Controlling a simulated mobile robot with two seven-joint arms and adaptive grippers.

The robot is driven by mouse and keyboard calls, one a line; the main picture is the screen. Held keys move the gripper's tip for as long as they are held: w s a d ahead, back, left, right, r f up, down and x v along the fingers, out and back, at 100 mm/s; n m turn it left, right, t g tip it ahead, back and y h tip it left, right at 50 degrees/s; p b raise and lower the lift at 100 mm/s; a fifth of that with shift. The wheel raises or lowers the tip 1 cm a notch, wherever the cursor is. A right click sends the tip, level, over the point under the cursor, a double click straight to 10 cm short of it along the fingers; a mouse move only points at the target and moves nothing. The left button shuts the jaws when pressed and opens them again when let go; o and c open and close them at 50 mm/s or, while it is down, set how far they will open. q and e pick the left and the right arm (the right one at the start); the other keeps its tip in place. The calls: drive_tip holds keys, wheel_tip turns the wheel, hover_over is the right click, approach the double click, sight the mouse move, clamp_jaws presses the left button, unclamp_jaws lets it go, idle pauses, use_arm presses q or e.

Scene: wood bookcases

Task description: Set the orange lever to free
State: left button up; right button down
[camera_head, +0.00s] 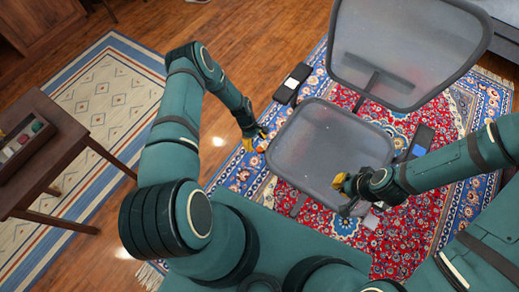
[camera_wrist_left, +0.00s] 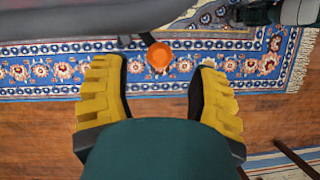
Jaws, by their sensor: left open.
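The orange lever shows as a round orange knob (camera_wrist_left: 159,57) at the edge of the grey chair seat in the left wrist view. It is small beside the seat in the head view (camera_head: 262,149). My left gripper (camera_wrist_left: 160,95) is open, its yellow fingers apart. The knob lies beyond the fingertips, between their lines, with nothing held. In the head view my left gripper (camera_head: 256,138) is at the seat's left edge. My right gripper (camera_head: 344,184) is at the seat's lower right edge; whether it is open is unclear. The lever's marking cannot be read.
The mesh chair (camera_head: 330,140) has a tall backrest (camera_head: 400,45) and dark armrests (camera_head: 293,84) on both sides. It stands on a red and blue rug (camera_head: 450,195). A wooden table (camera_head: 45,160) is at the left. Wood floor lies between the rugs.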

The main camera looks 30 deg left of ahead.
sight(259, 148)
use_arm(q)
drive_tip(key=shift+b+x, duration=0.4)
drive_tip(key=shift+x, duration=1.95)
clamp_jaws()
